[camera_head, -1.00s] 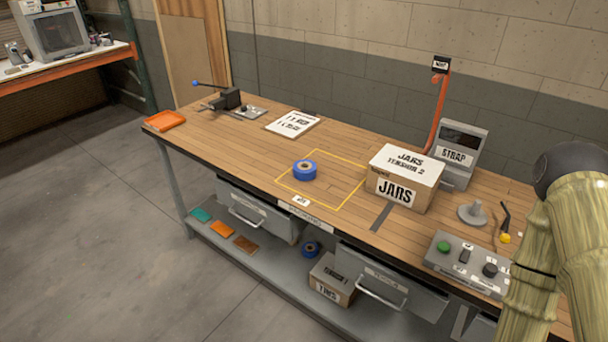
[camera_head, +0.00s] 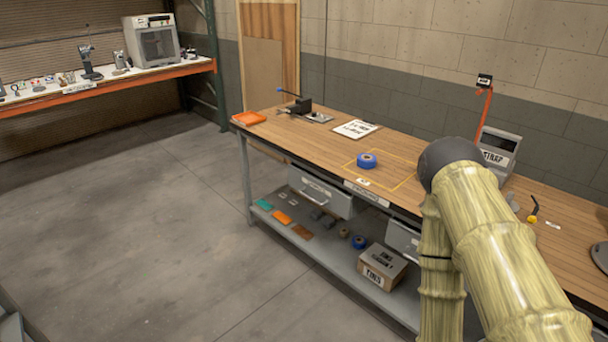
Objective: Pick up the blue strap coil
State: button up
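A blue strap coil (camera_head: 367,161) lies flat on the wooden workbench (camera_head: 310,140), inside a yellow outlined square (camera_head: 404,182). A second blue coil (camera_head: 359,242) sits on the grey lower shelf below the bench. My arm rises at the right of the head view, in front of the bench, and hides part of its top. My gripper is not visible in this view.
A cardboard box (camera_head: 382,266) stands on the lower shelf. A strap machine (camera_head: 498,152) stands at the back right of the bench. A clipboard (camera_head: 356,129), a vise (camera_head: 300,105) and an orange item (camera_head: 248,118) lie farther left. The floor at left is clear.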

aim_at(366, 161)
jog(key=u, duration=0.75)
jog(key=i, duration=1.2)
jog(key=z, duration=0.4)
